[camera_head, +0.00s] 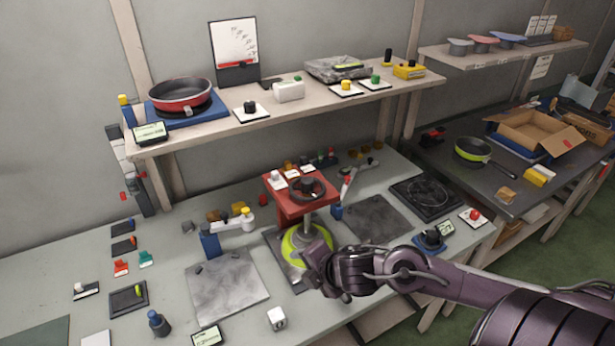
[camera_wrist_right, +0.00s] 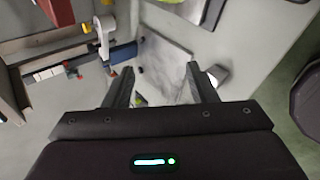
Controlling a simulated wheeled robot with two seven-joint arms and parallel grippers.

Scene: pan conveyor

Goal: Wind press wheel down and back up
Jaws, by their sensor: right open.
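The press (camera_head: 290,205) stands in the middle of the bench, with a red top frame and a yellow-green round part (camera_head: 292,246) low down. Its dark press wheel (camera_head: 307,189) lies flat on top at the right of the red frame. My right gripper (camera_head: 316,258) is in front of the press and below the wheel, apart from the wheel. It covers part of the press's lower right side. In the right wrist view, my right gripper's fingers (camera_wrist_right: 160,88) are spread with nothing between them. The wheel is not clearly visible there. My left gripper is not in view.
Grey plates (camera_head: 226,286) (camera_head: 378,218) lie on either side of the press. A white cube (camera_head: 277,318) and a small display (camera_head: 207,337) are at the front. A blue device (camera_head: 432,240) stands near my right forearm. A shelf (camera_head: 205,132) overhangs the back.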

